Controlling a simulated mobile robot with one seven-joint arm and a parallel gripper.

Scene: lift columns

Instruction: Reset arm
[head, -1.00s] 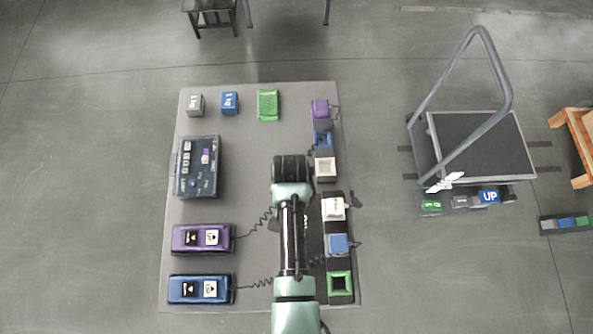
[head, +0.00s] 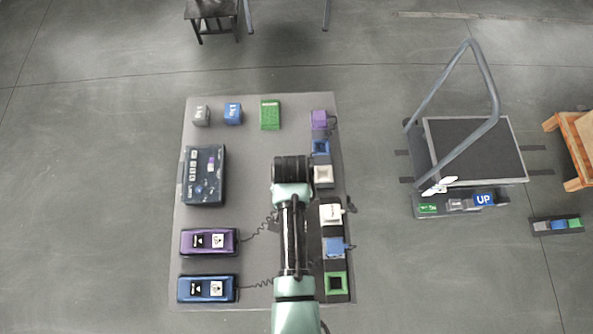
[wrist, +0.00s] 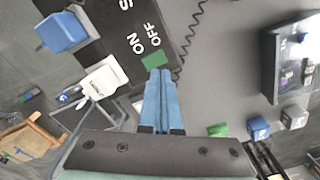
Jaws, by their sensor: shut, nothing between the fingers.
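My arm reaches up the middle of the head view over a grey mat (head: 260,180); my gripper's fingers are hidden under it there. In the wrist view my gripper (wrist: 160,74) shows two blue fingers pressed together, with nothing between them. Its tips overlap, in the picture, the lower end of a black panel (wrist: 110,35) marked ON and OFF, by a green patch (wrist: 154,60). I cannot tell the height of the tips, but I see no contact.
On the mat are purple (head: 209,242) and blue (head: 208,288) boxes with cords, a dark case (head: 203,175), small blocks and a right-hand row of coloured blocks (head: 336,284). A platform cart (head: 472,150) stands right. Floor between mat and cart is clear.

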